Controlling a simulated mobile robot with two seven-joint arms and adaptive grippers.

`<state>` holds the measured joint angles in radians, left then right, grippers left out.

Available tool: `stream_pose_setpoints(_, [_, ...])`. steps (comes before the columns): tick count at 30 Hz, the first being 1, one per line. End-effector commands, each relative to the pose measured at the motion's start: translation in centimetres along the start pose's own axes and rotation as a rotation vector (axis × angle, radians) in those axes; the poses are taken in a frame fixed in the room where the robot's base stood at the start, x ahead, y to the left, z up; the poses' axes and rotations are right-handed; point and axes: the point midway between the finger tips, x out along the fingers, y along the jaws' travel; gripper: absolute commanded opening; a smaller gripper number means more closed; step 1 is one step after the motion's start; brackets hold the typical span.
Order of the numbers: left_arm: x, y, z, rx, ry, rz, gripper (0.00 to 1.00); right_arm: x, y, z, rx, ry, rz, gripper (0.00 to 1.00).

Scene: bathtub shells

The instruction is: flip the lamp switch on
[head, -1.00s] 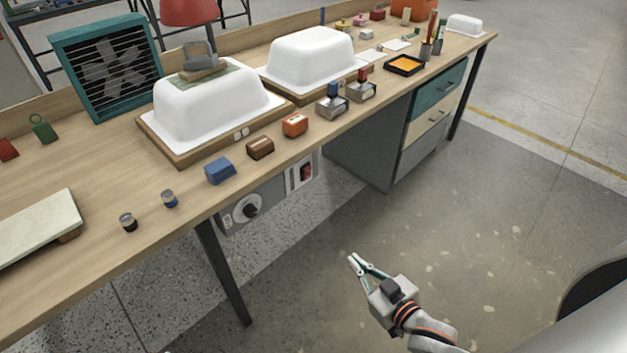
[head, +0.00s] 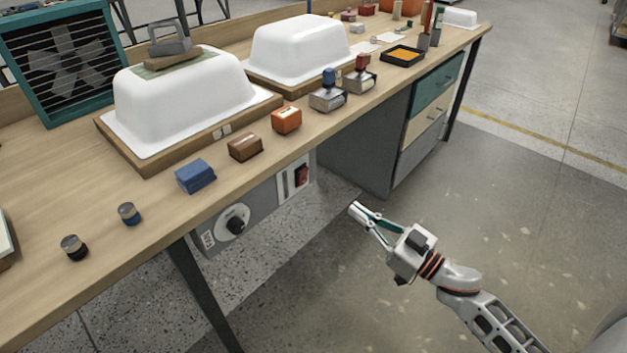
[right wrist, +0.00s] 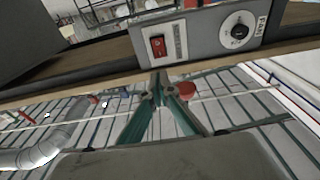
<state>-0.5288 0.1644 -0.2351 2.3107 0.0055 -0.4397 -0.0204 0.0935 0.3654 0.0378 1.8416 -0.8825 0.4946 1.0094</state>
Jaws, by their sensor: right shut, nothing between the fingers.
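A red rocker switch (head: 302,175) sits on a light plate at the right end of the grey control panel (head: 262,205) under the bench's front edge. The switch also shows in the right wrist view (right wrist: 157,46), just above the fingertips in the picture. Its rocker position is too small to tell. My right gripper (head: 355,209) is shut and empty, to the right of the switch and apart from it, over the floor. Its green fingers meet at the tips in the right wrist view (right wrist: 158,78). My left gripper is out of view.
A black dial (head: 235,225), marked FAN in the wrist view, is on the panel's left part. The bench edge (head: 240,193) overhangs the panel. A table leg (head: 205,295) and drawer cabinet (head: 425,110) flank it. The floor before the panel is clear.

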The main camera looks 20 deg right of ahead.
Motion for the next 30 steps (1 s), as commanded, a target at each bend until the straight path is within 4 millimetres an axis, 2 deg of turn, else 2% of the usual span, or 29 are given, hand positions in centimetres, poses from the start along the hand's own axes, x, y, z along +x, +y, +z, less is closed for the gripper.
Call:
stream_pose_setpoints(5, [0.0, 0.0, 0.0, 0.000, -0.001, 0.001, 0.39, 0.2, 0.0, 0.0, 0.000, 0.000, 0.001, 0.00])
stream_pose_setpoints(8, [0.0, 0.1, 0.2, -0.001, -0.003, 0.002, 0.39, 1.0, 0.0, 0.1, 0.000, 0.000, 0.001, 0.00])
stream_pose_setpoints(24, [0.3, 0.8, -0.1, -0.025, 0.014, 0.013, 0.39, 10.7, 0.0, 0.3, -0.001, -0.002, 0.001, 0.00])
stream_pose_setpoints(30, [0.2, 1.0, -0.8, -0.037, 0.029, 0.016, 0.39, 13.0, 0.0, 0.3, 0.002, -0.003, 0.001, 0.00])
